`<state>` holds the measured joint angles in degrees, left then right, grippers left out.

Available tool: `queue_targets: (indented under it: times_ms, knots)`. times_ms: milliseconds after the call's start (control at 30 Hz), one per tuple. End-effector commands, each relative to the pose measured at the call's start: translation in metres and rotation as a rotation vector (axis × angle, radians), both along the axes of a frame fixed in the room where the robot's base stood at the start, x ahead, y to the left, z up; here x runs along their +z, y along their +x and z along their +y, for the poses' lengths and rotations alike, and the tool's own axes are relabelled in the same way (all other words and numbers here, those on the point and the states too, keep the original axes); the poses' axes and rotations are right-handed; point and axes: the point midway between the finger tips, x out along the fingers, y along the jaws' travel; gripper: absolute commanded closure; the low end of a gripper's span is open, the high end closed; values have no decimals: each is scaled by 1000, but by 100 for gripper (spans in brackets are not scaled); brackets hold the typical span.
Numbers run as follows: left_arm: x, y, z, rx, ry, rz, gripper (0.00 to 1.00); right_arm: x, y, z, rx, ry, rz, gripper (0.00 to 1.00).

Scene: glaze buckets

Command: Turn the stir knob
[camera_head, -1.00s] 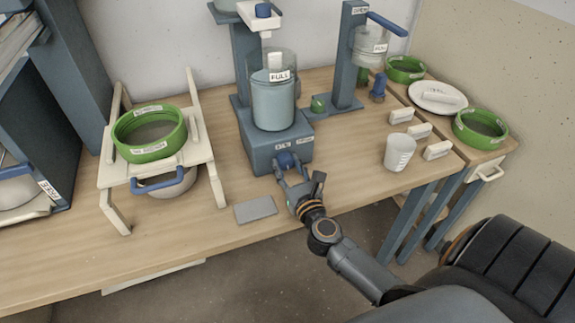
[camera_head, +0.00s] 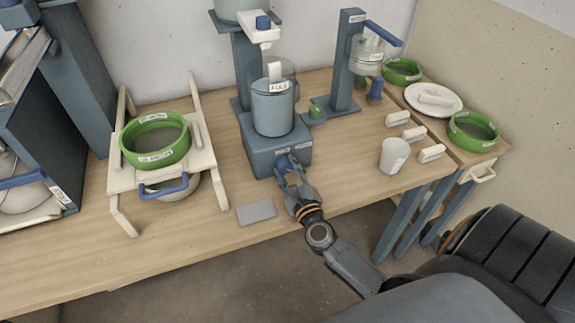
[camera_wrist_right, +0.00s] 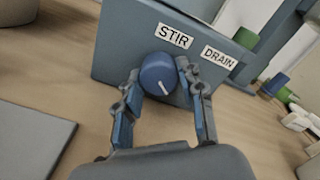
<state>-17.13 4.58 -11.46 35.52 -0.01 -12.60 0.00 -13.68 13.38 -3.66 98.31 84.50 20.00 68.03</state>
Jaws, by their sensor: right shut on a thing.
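The stir knob (camera_wrist_right: 158,74) is a round blue knob with a white pointer line, on the front of a blue-grey machine base (camera_head: 262,152). The label STIR (camera_wrist_right: 174,36) is above it and DRAIN (camera_wrist_right: 219,57) is to its right. The white line points to the lower right in the wrist view. My right gripper (camera_wrist_right: 160,82) is shut on the knob, one finger on each side. In the head view my right gripper (camera_head: 286,172) hides part of the knob (camera_head: 283,161). A grey container labelled FULL (camera_head: 272,110) stands on the base. My left gripper is not in view.
A flat grey plate (camera_head: 257,212) lies on the table left of my right gripper. A white cup (camera_head: 393,157) and several white blocks stand to the right. A white stand (camera_head: 205,160) with a green sieve (camera_head: 155,140) is at the left.

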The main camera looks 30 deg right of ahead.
Motion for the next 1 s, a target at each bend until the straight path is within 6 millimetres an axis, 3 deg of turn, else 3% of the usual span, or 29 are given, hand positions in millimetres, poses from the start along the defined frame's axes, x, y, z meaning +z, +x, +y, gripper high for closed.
queue_targets:
  times_ms: [1000]
  knots:
    - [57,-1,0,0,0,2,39,5,1,0,1,-940,225,93]
